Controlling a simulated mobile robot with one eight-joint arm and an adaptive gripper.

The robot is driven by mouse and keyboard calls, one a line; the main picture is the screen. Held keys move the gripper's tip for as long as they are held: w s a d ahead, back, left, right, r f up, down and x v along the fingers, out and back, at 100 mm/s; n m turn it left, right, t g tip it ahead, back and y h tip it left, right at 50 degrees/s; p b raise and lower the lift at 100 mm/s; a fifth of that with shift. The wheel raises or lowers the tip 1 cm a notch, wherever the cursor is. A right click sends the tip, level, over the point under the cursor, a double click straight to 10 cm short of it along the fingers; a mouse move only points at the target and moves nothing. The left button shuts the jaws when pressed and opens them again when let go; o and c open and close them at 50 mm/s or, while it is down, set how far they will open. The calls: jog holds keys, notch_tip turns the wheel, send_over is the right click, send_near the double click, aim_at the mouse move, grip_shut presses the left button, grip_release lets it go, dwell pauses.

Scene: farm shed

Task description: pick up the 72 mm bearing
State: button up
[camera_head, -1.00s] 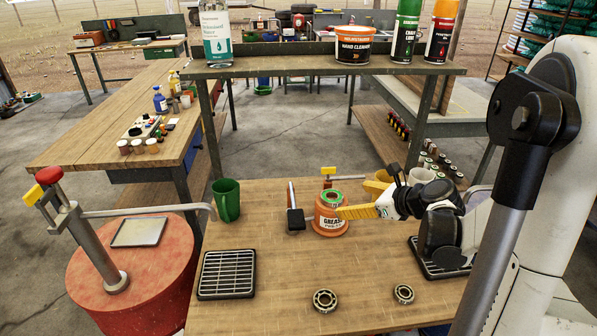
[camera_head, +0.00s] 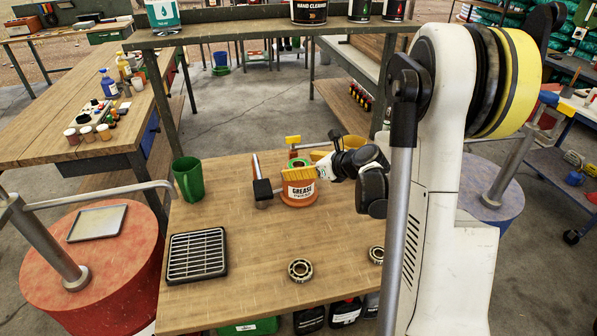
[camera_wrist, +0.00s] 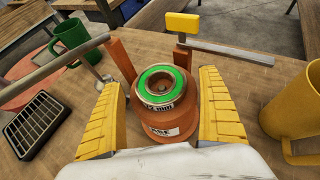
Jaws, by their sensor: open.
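An orange grease press (camera_head: 300,192) stands on the wooden table; it shows from above in the wrist view (camera_wrist: 163,112). On its top lies a metal-rimmed ring with a green face (camera_wrist: 164,83), which looks like a sealed bearing. My gripper (camera_wrist: 160,88) is open and empty, its yellow fingers spread on either side of the press in the wrist view. In the head view my gripper (camera_head: 300,172) is at the press's upper part; contact cannot be told. Two open bearings lie near the table's front: one left (camera_head: 301,270), one right (camera_head: 376,255), partly hidden by my arm. No size is readable.
A green mug (camera_head: 188,179) and a black-framed grille (camera_head: 197,256) are at the table's left. A yellow mug (camera_wrist: 292,112) stands right of my gripper in the wrist view. A yellow-ended lever (camera_wrist: 182,23) rises behind the press.

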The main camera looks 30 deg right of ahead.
jog(key=shift+w+f, duration=0.1)
jog(key=shift+w, duration=0.1)
jog(key=shift+c, duration=0.7)
jog(key=c, duration=1.4)
jog(key=shift+r, duration=0.2)
